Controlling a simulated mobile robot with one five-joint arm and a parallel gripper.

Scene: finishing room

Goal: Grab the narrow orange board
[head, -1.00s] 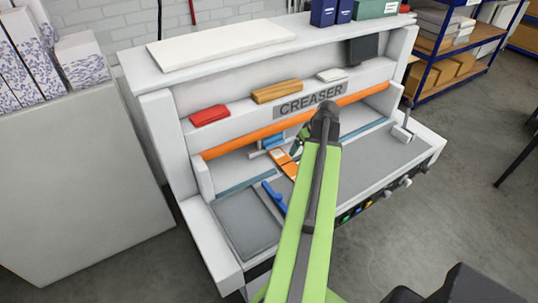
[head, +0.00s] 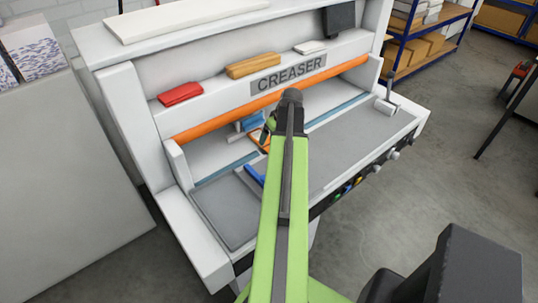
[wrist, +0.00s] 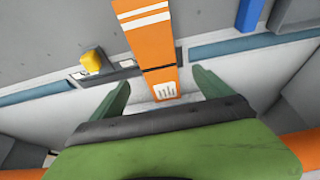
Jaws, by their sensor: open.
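The narrow orange board (wrist: 146,48) runs from the top edge of the wrist view to the middle. It has white bands, thin dark lines and a small white label at its near end. In the head view only a small part of the board (head: 257,139) shows beside my arm; the rest is hidden. My gripper (wrist: 162,92) is open, with its green fingers apart on either side of the board's labelled end. I cannot tell how far above the board the fingers are. In the head view my gripper (head: 267,130) is mostly hidden by my arm.
The creaser (head: 290,78) has an orange bar (head: 210,124) across it and a grey bed (head: 222,208). A blue part (head: 254,174) lies near the board, and a yellow knob (wrist: 91,60) is left of it. Red (head: 181,94) and tan (head: 252,65) blocks sit on the ledge.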

